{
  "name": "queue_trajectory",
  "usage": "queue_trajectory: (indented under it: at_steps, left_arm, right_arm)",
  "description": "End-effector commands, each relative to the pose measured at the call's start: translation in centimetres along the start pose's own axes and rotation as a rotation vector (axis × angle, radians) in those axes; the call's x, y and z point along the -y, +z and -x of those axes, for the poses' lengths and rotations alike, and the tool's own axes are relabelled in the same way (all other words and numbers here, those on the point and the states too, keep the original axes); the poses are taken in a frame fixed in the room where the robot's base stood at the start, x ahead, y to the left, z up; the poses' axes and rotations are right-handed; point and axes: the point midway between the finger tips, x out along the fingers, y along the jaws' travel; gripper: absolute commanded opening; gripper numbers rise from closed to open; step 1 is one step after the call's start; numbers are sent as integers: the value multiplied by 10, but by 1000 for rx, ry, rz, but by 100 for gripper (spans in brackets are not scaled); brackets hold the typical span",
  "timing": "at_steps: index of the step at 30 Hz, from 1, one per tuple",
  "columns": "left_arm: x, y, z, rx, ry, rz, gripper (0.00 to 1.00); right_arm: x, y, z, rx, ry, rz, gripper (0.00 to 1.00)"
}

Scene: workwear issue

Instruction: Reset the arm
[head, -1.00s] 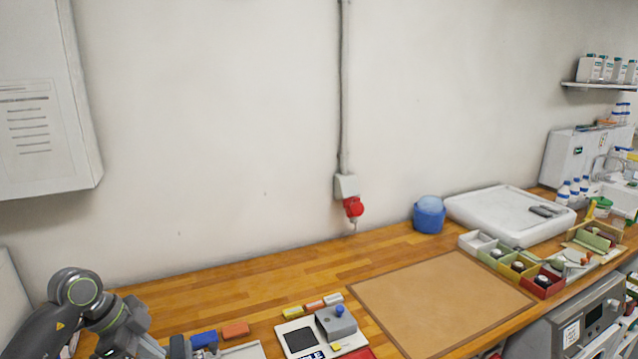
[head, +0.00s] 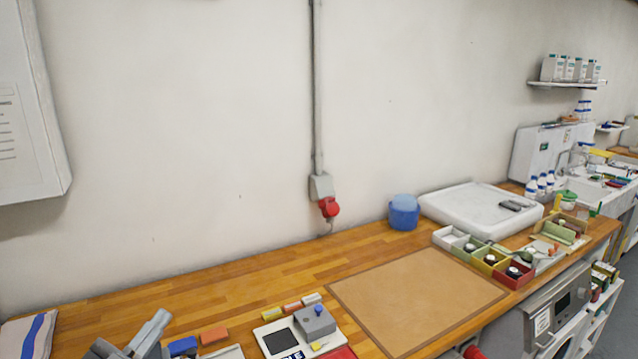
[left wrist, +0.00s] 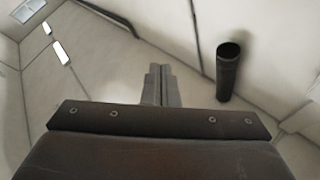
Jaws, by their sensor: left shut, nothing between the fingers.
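My left gripper (head: 150,332) shows at the bottom left of the head view, above the left part of the wooden bench (head: 240,277). In the left wrist view its two fingers (left wrist: 158,84) are pressed together with nothing between them. That camera looks towards pale walls and ceiling lights, with a dark cylinder (left wrist: 229,75) to the right of the fingers. My right gripper is in neither view.
Near my left gripper lie a blue block (head: 183,346), an orange block (head: 214,335) and a grey device (head: 314,322). A brown mat (head: 415,300) lies bare mid-bench. Divided coloured bins (head: 513,273), a blue tub (head: 404,213) and a white tray (head: 480,208) stand to the right.

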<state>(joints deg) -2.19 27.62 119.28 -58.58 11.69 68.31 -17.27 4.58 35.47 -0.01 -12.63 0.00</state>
Motion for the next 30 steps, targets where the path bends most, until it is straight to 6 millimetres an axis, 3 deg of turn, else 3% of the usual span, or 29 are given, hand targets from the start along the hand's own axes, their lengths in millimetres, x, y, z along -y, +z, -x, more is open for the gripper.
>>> queue_trajectory:
  at_steps: [7,11,14,17,21,30]
  left_arm:
    - [36,35,59,257,-407,63,0]
    - [38,62,103,475,-553,100,0]
    - [29,83,142,672,-622,136,0]
    - [10,100,183,885,-648,178,0]
    - [-29,114,240,1186,-609,247,0]
    - [-114,101,324,1638,-352,387,0]
  right_arm:
    - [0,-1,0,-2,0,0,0]
    - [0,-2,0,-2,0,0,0]
    - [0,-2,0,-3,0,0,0]
    - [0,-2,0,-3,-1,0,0]
    - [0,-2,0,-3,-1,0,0]
    - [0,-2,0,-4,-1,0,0]
